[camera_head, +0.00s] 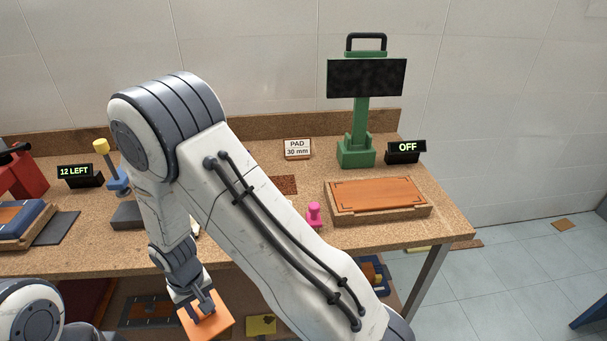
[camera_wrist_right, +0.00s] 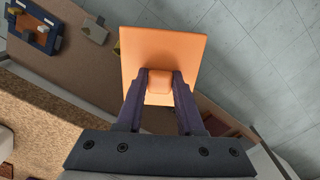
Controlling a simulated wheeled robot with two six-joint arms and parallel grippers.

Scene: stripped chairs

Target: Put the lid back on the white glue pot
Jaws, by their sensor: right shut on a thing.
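My right gripper (camera_head: 202,304) is shut on the knob of an orange square lid (camera_head: 222,323), in front of the bench's front edge and lower than its top. In the right wrist view the fingers (camera_wrist_right: 160,86) grip the block-shaped knob on both sides, and the flat orange plate (camera_wrist_right: 160,45) spreads beyond them. I cannot make out the white glue pot. My right arm covers the middle of the bench, and only a small pale piece (camera_head: 195,229) shows beside it. My left gripper is out of view.
The cork-topped bench (camera_head: 440,215) carries a green stand (camera_head: 360,130), a wooden board (camera_head: 378,195), a pink knob (camera_head: 314,214), an OFF display (camera_head: 403,152) and a 12 LEFT display (camera_head: 80,176). A yellow-headed tool (camera_head: 101,146) stands left of my arm. A lower shelf holds a yellow piece (camera_head: 261,325).

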